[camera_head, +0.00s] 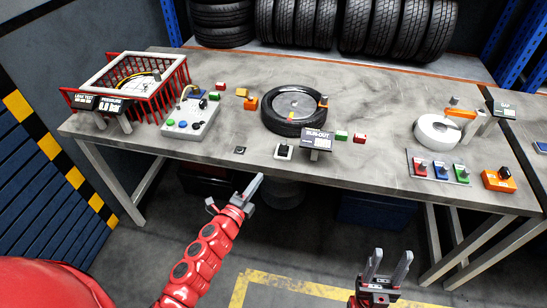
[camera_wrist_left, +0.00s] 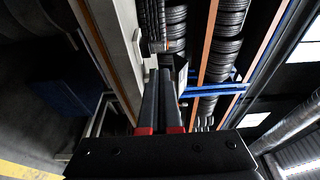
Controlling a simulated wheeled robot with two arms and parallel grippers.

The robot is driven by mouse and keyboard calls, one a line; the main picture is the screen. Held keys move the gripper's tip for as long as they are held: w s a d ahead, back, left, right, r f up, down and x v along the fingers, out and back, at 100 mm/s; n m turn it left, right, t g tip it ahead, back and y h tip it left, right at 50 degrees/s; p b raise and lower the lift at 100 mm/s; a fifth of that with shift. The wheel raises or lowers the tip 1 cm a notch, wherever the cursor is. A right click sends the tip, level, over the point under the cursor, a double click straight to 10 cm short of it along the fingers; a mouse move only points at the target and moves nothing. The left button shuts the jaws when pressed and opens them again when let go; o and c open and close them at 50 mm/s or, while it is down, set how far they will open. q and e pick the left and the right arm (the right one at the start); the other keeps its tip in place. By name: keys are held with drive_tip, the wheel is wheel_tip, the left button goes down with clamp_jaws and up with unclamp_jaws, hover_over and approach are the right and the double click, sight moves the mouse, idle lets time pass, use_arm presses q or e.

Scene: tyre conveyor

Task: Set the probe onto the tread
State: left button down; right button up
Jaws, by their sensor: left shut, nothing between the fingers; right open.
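A black tyre (camera_head: 268,118) lies flat on the grey table around a grey disc (camera_head: 294,104). A small orange-and-dark piece (camera_head: 323,101) stands at the tyre's right edge; it may be the probe, but I cannot tell whether it touches the tread. A run-out display (camera_head: 317,140) stands in front of the tyre. My left gripper (camera_head: 254,187) is shut and empty, in front of the table's front edge and short of the tyre. Its closed fingers also show in the left wrist view (camera_wrist_left: 160,90). My right gripper (camera_head: 385,265) is open and empty, in front of the table.
A red cage (camera_head: 172,82) and a grey button box (camera_head: 190,122) stand left of the tyre. At right are a white roll (camera_head: 437,133) and a coloured switch panel (camera_head: 438,168). Tyres (camera_head: 361,25) fill the rear rack.

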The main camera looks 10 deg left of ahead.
use_arm(q)
drive_tip(key=p, duration=0.3)
approach(279, 150)
drive_tip(key=w+r, duration=0.1)
drive_tip(key=w+d, duration=0.1)
drive_tip(key=w, duration=0.1)
drive_tip(key=w+d+r, duration=0.1)
drive_tip(key=w, duration=0.1)
drive_tip(key=shift+d+r, duration=0.25)
drive_tip(key=shift+r, duration=0.05)
drive_tip(key=shift+w+d+f, duration=0.1)
drive_tip(key=shift+w+d, duration=0.15)
drive_tip(key=shift+w, duration=0.4)
drive_tip(key=shift+w+f, duration=0.15)
drive_tip(key=shift+w, duration=0.1)
drive_tip(key=shift+w+f+b, duration=0.1)
drive_tip(key=shift+w+b, duration=0.95)
drive_tip(key=shift+w, duration=0.4)
drive_tip(key=shift+s+r, duration=0.15)
drive_tip(key=shift+r, duration=0.25)
